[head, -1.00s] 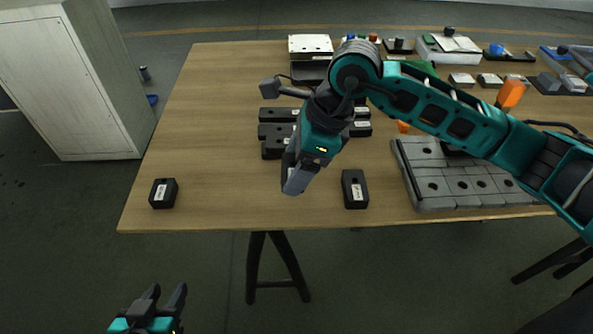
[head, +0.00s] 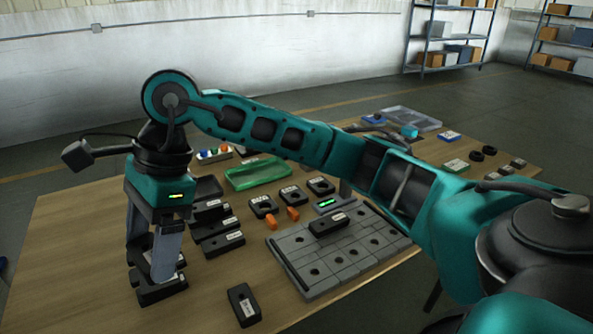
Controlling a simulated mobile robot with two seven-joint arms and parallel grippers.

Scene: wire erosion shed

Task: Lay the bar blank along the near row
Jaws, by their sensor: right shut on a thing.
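My right gripper (head: 162,276) points down at the left of the work table, its grey fingers shut on a black block (head: 162,293) with a pale label. I cannot tell whether this block touches the table, nor whether it is the bar blank. Several black labelled blocks (head: 222,243) lie in rows just behind and right of it, partly hidden by the gripper. Another black labelled block (head: 243,306) lies alone nearer the front. My left gripper is out of view.
A grey slotted plate with holes (head: 305,270) lies to the right, with a black labelled block (head: 328,223) on it. A green tray (head: 258,174), orange pieces (head: 271,222) and small black fixtures (head: 263,206) stand behind. My right arm crosses above them. Bare wood (head: 70,250) lies to the left.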

